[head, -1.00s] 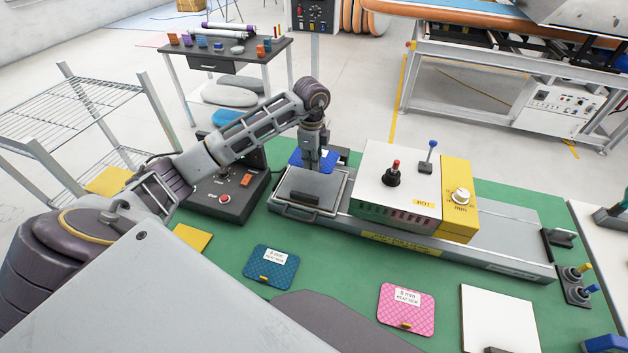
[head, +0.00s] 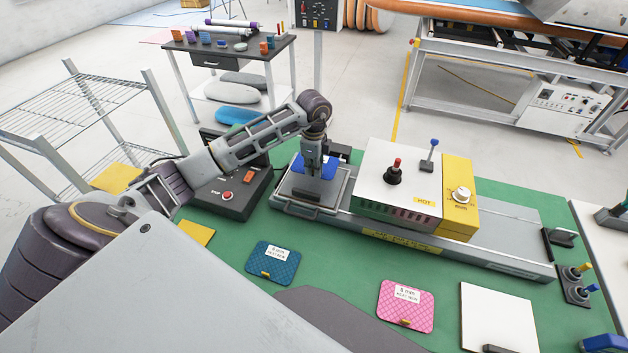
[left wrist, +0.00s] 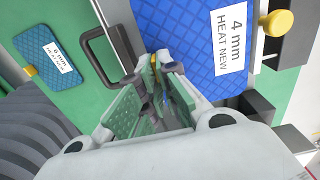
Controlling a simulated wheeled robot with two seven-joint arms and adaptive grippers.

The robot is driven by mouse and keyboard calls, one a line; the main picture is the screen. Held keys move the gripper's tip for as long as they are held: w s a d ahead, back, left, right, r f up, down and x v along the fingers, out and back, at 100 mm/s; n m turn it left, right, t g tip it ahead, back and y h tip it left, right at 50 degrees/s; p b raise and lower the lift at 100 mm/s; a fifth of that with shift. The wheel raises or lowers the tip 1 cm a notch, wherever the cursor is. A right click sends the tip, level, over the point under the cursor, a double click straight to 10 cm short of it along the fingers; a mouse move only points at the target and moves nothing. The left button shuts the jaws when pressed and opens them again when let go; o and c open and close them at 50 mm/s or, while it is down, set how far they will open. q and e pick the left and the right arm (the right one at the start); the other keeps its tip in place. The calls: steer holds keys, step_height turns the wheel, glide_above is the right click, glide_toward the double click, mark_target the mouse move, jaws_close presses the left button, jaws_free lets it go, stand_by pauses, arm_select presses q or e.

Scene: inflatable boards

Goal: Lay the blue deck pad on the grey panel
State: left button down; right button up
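The blue deck pad (head: 327,168), with a "4 mm HEAT NEW" label, is at the far end of the grey panel (head: 288,190) in the head view. In the left wrist view the pad (left wrist: 195,50) fills the upper middle. My left gripper (head: 314,174) points down over the panel. In the wrist view its fingertips (left wrist: 157,66) close around a yellow tab at the pad's near edge. Whether the pad touches the panel cannot be told; my fingers hide part of it. My right gripper is not in view.
A white and yellow heater box (head: 400,190) stands right of the panel on a long rail. A teal pad (head: 273,263) and a pink pad (head: 406,306) lie on the green table in front. A control box (head: 232,195) stands left of the panel.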

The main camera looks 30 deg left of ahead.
mark_target(314, 188)
arm_select(q)
steer(key=shift+f, duration=1.2)
steer(key=shift+f+p, duration=0.5)
steer(key=shift+f, duration=1.35)
steer(key=shift+f, duration=0.2)
steer(key=c, duration=1.6)
jaws_free()
steer(key=shift+c, duration=0.2)
steer(key=shift+r, duration=0.2)
steer(key=shift+r+b, duration=1.2)
steer(key=shift+r, duration=4.8)
